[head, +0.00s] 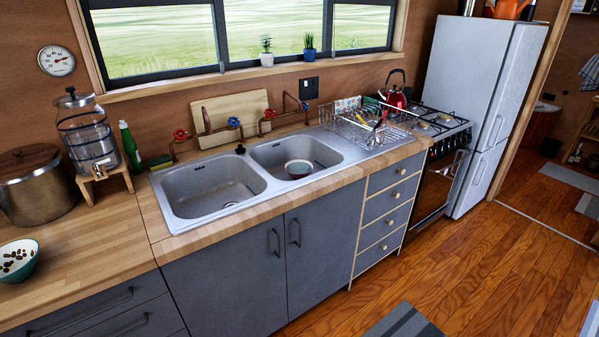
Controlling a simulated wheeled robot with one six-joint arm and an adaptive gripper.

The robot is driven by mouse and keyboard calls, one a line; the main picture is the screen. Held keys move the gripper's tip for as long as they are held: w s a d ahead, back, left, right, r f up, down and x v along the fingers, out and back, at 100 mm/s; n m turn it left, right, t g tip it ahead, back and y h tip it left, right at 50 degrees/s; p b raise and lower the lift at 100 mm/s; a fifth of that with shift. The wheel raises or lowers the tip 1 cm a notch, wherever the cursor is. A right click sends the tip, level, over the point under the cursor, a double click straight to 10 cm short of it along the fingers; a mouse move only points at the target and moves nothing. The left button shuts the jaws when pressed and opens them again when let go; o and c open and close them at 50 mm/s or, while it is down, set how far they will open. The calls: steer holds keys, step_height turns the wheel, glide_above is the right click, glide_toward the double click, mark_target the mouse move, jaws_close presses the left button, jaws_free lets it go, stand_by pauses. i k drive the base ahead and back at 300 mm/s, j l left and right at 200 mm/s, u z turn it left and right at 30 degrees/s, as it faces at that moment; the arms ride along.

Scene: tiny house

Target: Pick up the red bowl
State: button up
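A small bowl (299,170) sits in the right basin of the double sink (226,209). Its inside looks pale and its outer side looks dark reddish; it is small, so the colour is hard to be sure of. It appears upright on the basin floor, near the front wall. Another bowl (17,262), teal outside and white inside with dark pieces in it, stands on the wooden counter at the far left. My gripper is not in view.
A dish rack (366,128) stands right of the basins, with a red kettle (394,97) on the stove behind it. Taps (234,122) rise behind the sink. A metal pot (37,186), glass dispenser (88,136) and green bottle (130,148) stand left. The wooden floor (480,262) in front is mostly clear.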

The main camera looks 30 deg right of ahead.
mark_target(295, 175)
steer(key=i+l+z, duration=0.15)
steer(key=i+l, duration=0.15)
steer(key=i, duration=0.2)
steer(key=i+l+z, duration=0.15)
steer(key=i, duration=0.4)
steer(key=i+l+z, duration=0.15)
steer(key=i+l, duration=0.15)
steer(key=i, duration=0.2)
